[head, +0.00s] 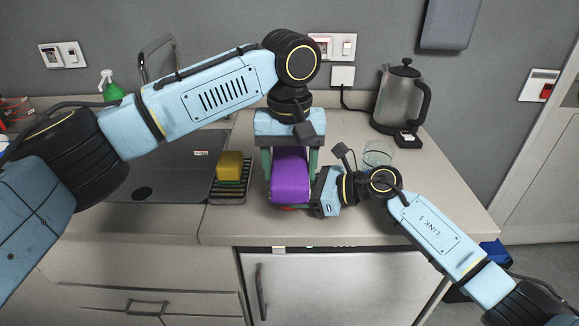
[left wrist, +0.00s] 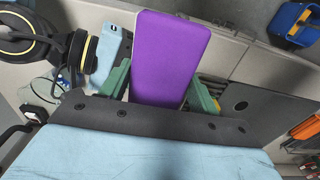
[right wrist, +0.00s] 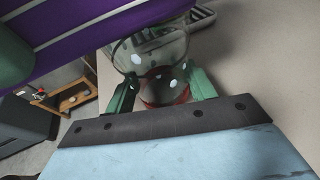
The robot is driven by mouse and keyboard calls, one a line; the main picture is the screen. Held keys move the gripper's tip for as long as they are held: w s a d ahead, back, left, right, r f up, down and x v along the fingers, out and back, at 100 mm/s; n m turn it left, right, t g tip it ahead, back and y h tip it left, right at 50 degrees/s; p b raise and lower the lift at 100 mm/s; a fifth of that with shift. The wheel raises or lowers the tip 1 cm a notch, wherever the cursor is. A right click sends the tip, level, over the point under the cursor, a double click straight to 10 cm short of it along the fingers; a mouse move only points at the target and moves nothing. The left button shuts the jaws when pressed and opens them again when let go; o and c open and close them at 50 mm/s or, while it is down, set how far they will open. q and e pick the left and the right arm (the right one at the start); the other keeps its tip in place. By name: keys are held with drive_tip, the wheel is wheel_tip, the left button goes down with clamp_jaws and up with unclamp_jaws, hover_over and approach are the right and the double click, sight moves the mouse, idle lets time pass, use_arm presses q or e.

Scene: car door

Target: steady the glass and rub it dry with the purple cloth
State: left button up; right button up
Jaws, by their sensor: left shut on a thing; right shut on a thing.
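The purple cloth (head: 290,188) looks like a thick padded block. My left gripper (head: 290,160) reaches down from above and is shut on it. The cloth also fills the upper middle of the left wrist view (left wrist: 168,55). In the right wrist view, a clear glass with white dots and a red base (right wrist: 160,68) stands between the green fingers of my right gripper (right wrist: 160,92), which is shut on it. The cloth (right wrist: 75,28) is right beside the glass rim there; I cannot tell if they touch. In the head view the cloth hides most of this glass.
A yellow sponge (head: 230,166) sits on a dark rack (head: 228,190) left of the cloth, beside the sink (head: 165,170). Another clear glass (head: 378,153) and a kettle (head: 398,98) stand at the right. A green bottle (head: 110,88) is behind the sink.

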sight(289, 155)
use_arm(q)
drive_tip(key=shift+w, duration=1.65)
drive_tip(key=shift+s, duration=0.15)
drive_tip(key=shift+s, duration=2.1)
drive_tip(key=shift+w, duration=2.25)
drive_tip(key=shift+s, duration=0.1)
drive_tip(key=shift+s, duration=2.15)
drive_tip(key=shift+w, duration=0.1)
